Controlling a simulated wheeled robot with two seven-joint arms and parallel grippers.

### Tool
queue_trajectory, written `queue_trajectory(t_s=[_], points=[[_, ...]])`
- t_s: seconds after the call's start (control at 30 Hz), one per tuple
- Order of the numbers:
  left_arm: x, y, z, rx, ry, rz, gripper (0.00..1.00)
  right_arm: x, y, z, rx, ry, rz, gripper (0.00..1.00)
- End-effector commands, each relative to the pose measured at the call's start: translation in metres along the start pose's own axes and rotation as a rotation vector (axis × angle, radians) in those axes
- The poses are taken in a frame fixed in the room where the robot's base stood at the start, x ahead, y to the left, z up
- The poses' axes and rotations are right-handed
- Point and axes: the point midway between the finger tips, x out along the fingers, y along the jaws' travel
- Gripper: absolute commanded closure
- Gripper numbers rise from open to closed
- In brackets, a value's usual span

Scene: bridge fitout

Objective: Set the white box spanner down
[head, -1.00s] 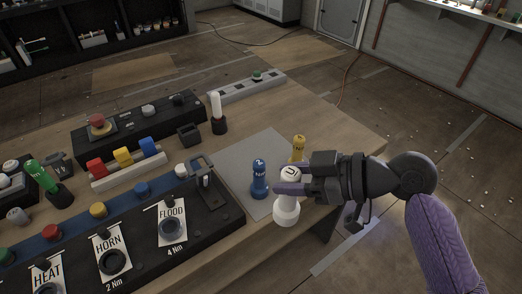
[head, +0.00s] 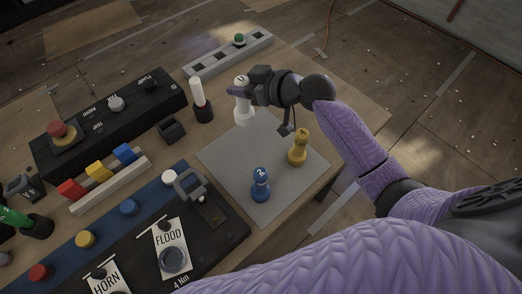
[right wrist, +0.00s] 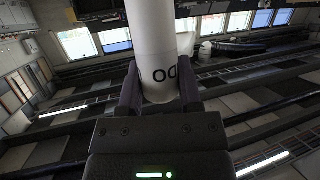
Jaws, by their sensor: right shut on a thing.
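The white box spanner (head: 243,112) is upright in my right gripper (head: 240,92), at the far end of the grey mat (head: 222,157). I cannot tell whether its foot touches the mat or hangs just above it. In the right wrist view the fingers (right wrist: 160,88) are closed on both sides of the white spanner (right wrist: 155,35), which has dark markings. A blue spanner (head: 260,186) and a yellow spanner (head: 298,149) stand upright on the mat, apart from the white one. My left gripper is out of view.
A white-handled tool in a black holder (head: 202,106) stands close to the left of the white spanner. A grey slotted rail (head: 228,56) lies behind. The black control panel (head: 215,225) borders the mat at the front left. The mat's middle is bare.

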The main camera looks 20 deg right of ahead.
Motion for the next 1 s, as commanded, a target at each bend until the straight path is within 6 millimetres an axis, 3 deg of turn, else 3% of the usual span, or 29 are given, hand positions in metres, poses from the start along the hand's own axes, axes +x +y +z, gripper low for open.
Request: queue_trajectory(t_s=[0.2,0.5,0.93,0.97,1.0], points=[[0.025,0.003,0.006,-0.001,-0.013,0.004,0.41,0.028,0.003,0.047,0.006,-0.005,0.019,1.0],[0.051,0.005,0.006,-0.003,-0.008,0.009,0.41,0.05,0.004,0.104,0.005,-0.005,0.019,1.0],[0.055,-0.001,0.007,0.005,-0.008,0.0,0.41,0.053,0.004,0.112,0.002,-0.002,0.019,1.0],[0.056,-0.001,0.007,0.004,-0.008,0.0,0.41,0.053,0.004,0.112,0.002,-0.003,0.019,0.53],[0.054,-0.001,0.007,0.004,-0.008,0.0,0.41,0.053,0.004,0.111,0.002,-0.003,0.019,0.44]])
